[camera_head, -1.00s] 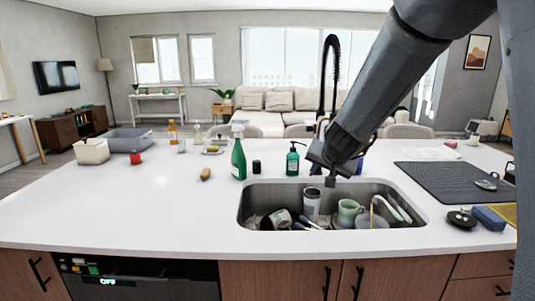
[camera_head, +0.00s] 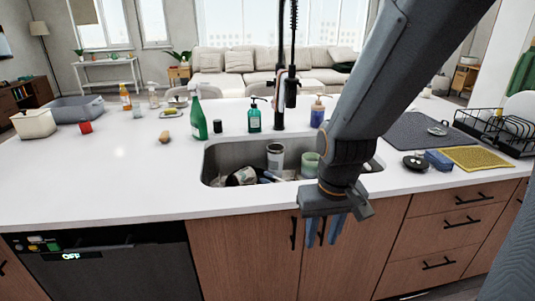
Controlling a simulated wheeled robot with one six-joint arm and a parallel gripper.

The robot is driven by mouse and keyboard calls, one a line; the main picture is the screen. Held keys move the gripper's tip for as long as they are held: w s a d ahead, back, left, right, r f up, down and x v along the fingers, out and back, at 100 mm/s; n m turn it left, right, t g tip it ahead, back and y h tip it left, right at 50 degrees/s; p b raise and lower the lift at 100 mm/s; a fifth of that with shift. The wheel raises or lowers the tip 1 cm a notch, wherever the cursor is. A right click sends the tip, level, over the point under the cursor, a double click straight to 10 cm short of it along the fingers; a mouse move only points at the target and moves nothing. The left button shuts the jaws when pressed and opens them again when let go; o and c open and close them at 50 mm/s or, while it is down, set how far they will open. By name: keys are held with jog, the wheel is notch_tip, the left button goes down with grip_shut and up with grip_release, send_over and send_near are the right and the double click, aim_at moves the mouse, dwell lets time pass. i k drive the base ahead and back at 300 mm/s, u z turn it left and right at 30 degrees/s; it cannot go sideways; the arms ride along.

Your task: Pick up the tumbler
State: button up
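The tumbler (camera_head: 275,157), a pale grey cylinder with a dark rim, stands roughly upright in the sink (camera_head: 226,155), left of a green mug (camera_head: 309,164). Its lower part is hidden by other items and the sink's front edge. My gripper (camera_head: 325,236) hangs in front of the counter's front edge, below and to the right of the tumbler in the picture. Its two fingers point down, with a gap and nothing visible between them. My arm hides the right part of the sink.
A tipped cup (camera_head: 242,176) lies left of the tumbler. The black faucet (camera_head: 279,70) rises behind the sink. A green spray bottle (camera_head: 198,118) and a soap bottle (camera_head: 254,118) stand behind it. The counter's left front (camera_head: 110,180) is clear.

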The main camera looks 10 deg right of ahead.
aim_at(275, 152)
jog(key=k, duration=0.6)
jog(key=z, duration=0.6)
jog(key=i, duration=1.7)
jog(key=u, duration=0.6)
